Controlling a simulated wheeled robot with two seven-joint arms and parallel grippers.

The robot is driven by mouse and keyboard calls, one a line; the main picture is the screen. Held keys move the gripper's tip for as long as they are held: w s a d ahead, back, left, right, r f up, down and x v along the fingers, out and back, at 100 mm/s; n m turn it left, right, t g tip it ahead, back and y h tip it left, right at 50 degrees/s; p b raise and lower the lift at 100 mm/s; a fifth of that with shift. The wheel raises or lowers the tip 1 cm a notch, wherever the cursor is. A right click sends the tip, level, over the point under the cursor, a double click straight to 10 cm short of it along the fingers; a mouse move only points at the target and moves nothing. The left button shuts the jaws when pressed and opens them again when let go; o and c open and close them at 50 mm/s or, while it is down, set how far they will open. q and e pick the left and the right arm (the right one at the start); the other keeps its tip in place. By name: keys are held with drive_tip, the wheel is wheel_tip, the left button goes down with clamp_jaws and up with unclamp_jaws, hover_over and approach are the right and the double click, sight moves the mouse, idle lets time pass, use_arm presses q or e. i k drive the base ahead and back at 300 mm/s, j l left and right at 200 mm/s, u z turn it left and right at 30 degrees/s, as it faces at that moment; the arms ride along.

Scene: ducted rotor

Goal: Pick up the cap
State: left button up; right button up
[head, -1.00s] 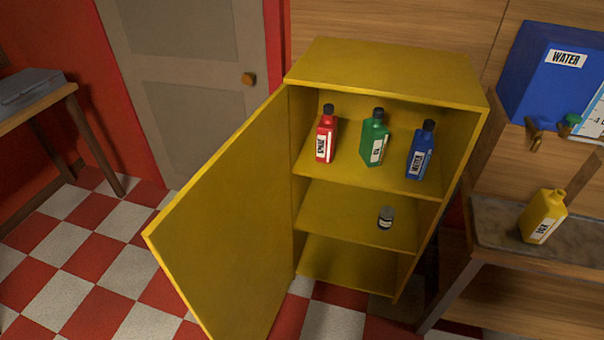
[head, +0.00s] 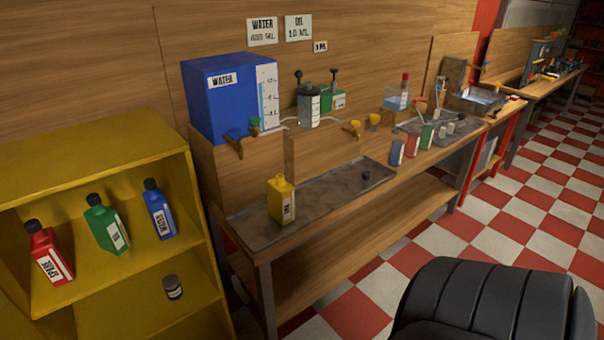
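A small dark cap (head: 366,175) lies on the grey tray (head: 318,208) set into the wooden bench, toward its right end. A yellow bottle (head: 281,200) stands upright near the left end of the same tray, apart from the cap, and no dark cap shows on its top. Neither of my grippers is in view.
An open yellow cabinet (head: 100,165) at left holds red (head: 49,255), green (head: 106,226) and blue (head: 159,212) bottles and a small jar (head: 173,288). A blue water tank (head: 215,100) stands behind the tray. A black padded chair-like object (head: 490,305) fills the lower right.

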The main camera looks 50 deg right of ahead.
sight(366, 176)
drive_tip(key=l+z, duration=0.15)
drive_tip(key=z, duration=1.15)
